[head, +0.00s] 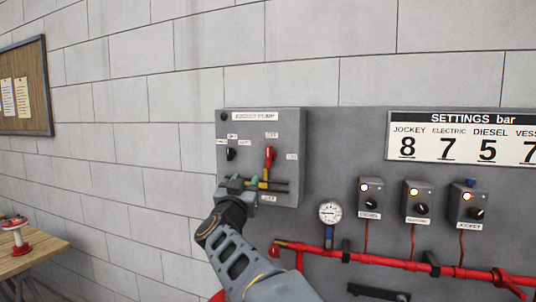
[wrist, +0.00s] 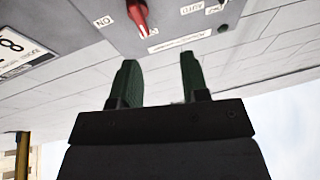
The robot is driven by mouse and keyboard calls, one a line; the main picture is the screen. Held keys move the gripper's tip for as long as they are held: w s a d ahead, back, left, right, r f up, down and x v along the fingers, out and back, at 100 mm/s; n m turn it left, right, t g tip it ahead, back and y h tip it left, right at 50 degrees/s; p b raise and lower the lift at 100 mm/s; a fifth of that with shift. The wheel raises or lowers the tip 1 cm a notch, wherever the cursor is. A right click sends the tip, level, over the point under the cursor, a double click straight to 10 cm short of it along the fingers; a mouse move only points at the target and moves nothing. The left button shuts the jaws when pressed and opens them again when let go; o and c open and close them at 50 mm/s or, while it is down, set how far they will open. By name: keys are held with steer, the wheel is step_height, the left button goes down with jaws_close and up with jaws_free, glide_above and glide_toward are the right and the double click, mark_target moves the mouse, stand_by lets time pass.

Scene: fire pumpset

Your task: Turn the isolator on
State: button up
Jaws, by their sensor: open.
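The isolator is a red rotary handle (head: 268,158) with a yellow part below it, on a grey control box (head: 294,115). The handle stands about upright in the head view, beneath a label too small to read. The red handle also shows in the wrist view (wrist: 138,14) at the top edge, cut off, with an "ON" label (wrist: 103,21) to its left. My gripper (head: 246,181) is open and empty, just below and left of the handle in the head view. Its green fingers (wrist: 160,82) are apart in the wrist view, with no contact visible. The gripper hides the lower box front.
A small black selector (head: 230,154) sits left of the handle on the same box. A gauge (head: 330,212), several switch boxes and a red pipe (head: 390,262) lie to the right. A settings sign (head: 462,137) hangs above them.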

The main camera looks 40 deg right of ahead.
mark_target(268, 153)
steer(key=shift+m+g+h, duration=0.3)
steer(key=shift+g+h, duration=0.5)
steer(key=p+x, duration=0.1)
steer(key=x, duration=0.3)
steer(key=s+p+x, duration=0.1)
steer(key=p+x, duration=0.1)
steer(key=x, duration=0.3)
steer(key=s+r+p+x, duration=0.1)
steer(key=x, duration=0.4)
steer(key=shift+d+f+p, duration=0.1)
steer(key=shift+d+p, duration=0.25)
steer(key=c, duration=0.6)
steer(key=shift+o, duration=0.2)
